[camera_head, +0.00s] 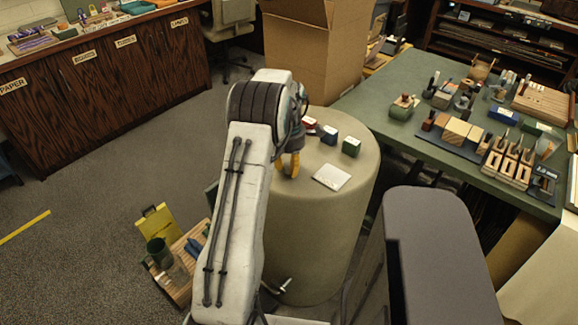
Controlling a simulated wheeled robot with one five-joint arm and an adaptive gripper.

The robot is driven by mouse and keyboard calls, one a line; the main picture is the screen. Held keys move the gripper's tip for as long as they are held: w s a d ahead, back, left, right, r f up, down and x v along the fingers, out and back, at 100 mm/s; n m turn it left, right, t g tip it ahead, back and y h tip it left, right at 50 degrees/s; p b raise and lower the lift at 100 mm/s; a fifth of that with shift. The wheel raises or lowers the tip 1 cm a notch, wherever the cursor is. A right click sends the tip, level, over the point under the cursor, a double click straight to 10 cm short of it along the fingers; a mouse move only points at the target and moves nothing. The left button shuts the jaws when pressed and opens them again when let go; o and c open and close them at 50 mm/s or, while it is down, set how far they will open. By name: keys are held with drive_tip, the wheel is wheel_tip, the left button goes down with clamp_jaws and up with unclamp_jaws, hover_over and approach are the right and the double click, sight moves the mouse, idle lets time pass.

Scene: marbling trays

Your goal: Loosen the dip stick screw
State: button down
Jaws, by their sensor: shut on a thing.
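My gripper (288,166), with yellow fingertips, points down over the left part of the round beige drum top (318,205). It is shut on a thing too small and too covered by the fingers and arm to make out. I cannot pick out the dip stick or its screw by sight; the held thing may be part of it. A flat white square (331,177) lies nearer the front.
A green table (395,135) with wooden blocks, stamps and bottles stands at the right. A cardboard box (318,55) is behind the drum. A wooden tray (179,291) with a yellow container (155,222) is low at the left. The floor between drum and cabinets (100,90) is mostly clear.

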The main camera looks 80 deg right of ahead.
sight(289, 166)
drive_tip(key=shift+a+f, duration=0.1)
drive_tip(key=shift+f, duration=0.05)
idle(0.4)
drive_tip(key=c, duration=0.9)
unclamp_jaws()
wheel_tip(289, 166, up, 12)
drive_tip(key=shift+n, duration=0.3)
